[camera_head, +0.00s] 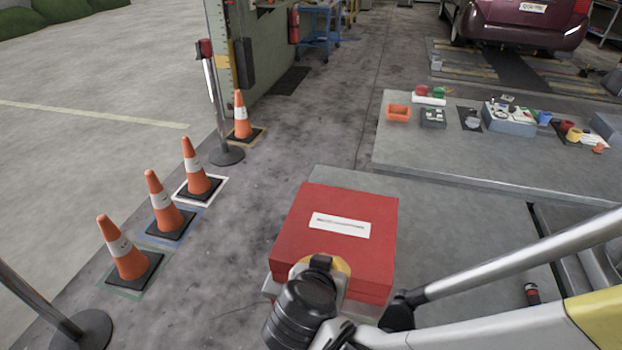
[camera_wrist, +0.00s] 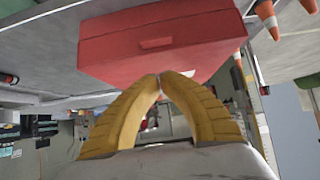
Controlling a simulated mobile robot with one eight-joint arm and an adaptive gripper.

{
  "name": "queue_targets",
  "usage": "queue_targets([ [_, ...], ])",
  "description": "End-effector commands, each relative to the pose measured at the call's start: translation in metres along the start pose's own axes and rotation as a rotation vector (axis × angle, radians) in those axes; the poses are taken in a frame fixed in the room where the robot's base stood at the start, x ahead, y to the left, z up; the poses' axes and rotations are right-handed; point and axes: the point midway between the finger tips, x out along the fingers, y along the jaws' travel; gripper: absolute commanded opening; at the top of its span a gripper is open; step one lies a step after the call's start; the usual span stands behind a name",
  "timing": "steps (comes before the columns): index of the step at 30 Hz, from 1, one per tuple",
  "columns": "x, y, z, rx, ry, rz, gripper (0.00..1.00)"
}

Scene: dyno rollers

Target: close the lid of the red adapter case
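The red adapter case (camera_head: 340,215) sits on a low grey surface in the head view, its lid lying flat over the body with a white label (camera_head: 341,225) facing up. It also shows at the top of the wrist view (camera_wrist: 160,45), where lid and body meet along a thin seam. I see no open gap, but cannot tell if it is latched. My gripper (camera_wrist: 158,77) has its yellow fingertips together, with nothing seen between them. They are at the case's near side, touching or very close. My wrist (camera_head: 305,305) hides part of the near edge in the head view.
A grey table (camera_head: 450,160) with an orange bin (camera_head: 398,113) and several small items stands behind to the right. Several orange cones (camera_head: 125,250) stand on floor mats at left. A post (camera_head: 210,90) rises behind them. A maroon car (camera_head: 520,20) is at the back right.

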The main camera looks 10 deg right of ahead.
Motion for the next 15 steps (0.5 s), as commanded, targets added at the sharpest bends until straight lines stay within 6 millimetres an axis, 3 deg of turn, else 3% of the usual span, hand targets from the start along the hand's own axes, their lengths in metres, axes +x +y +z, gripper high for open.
queue_targets([
  [1, 0.009, -0.001, 0.014, -0.001, 0.000, -0.001, 0.00],
  [6, 0.021, 0.000, 0.034, 0.001, 0.001, -0.001, 0.00],
  [15, 0.029, 0.000, 0.048, 0.000, 0.001, 0.000, 0.00],
])
